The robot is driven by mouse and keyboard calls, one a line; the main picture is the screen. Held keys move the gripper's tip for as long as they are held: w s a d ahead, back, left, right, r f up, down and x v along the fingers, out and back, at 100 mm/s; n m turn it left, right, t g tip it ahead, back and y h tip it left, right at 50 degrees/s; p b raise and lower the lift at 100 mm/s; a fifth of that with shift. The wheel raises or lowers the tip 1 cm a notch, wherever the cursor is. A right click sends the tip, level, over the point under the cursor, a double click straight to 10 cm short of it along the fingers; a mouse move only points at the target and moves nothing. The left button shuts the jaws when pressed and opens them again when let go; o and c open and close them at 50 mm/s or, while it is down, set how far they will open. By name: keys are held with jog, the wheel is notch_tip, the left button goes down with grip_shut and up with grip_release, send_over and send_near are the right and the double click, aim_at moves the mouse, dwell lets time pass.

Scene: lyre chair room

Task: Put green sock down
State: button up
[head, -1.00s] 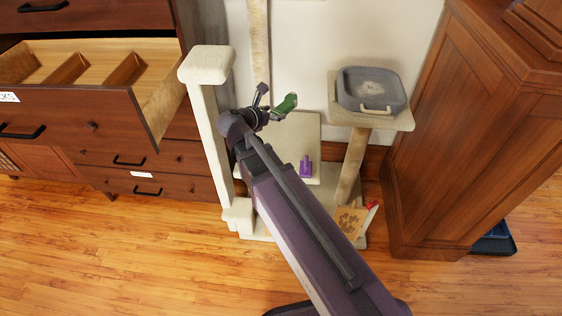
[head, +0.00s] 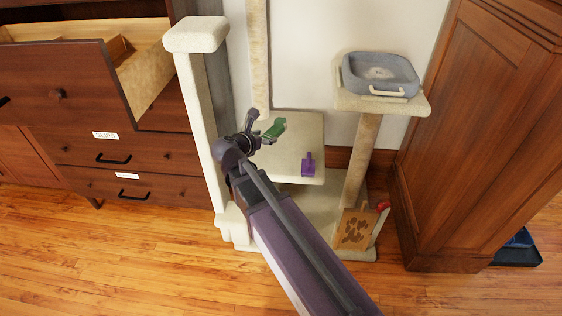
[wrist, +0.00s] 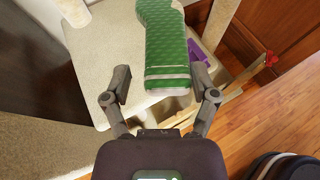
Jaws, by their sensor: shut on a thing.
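The green sock (head: 275,128) is in my gripper (head: 262,129), held over the middle platform (head: 297,170) of the beige cat tree. In the wrist view the sock (wrist: 166,45) is patterned green with a pale end edge and points away from me. My gripper (wrist: 161,84) is shut on it; the right finger lies against the sock's side, while contact at the left finger is hard to see. The wrist view shows the pale platform (wrist: 105,55) beneath and beside the sock. I cannot tell the height between them.
A purple object (head: 308,163) sits at the platform's right part. A grey tray (head: 380,75) rests on the higher right platform. A tall post (head: 202,130) stands left of my gripper. An open drawer (head: 75,75) juts out at left; a wooden cabinet (head: 470,130) stands at right.

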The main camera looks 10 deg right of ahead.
notch_tip(320, 180, down, 17)
jog(key=w+a+n+b, duration=0.1)
jog(key=a+b, duration=0.1)
jog(key=b, duration=1.3)
jog(key=shift+w+a+t+y+b, duration=0.25)
jog(key=shift+w+t+y+b, duration=0.05)
jog(key=shift+t+y, duration=0.1)
jog(key=shift+r, duration=0.15)
jog(key=b, duration=0.1)
send_over(266, 156)
jog(key=shift+w+f, duration=0.2)
jog(key=shift+f, duration=0.55)
jog(key=shift+f+b, duration=0.15)
jog(key=shift+b, duration=0.2)
jog(key=shift+f+b, duration=1.65)
jog(key=shift+f, duration=0.1)
jog(key=o, duration=0.8)
jog(key=shift+o, duration=0.2)
jog(key=shift+r, duration=0.25)
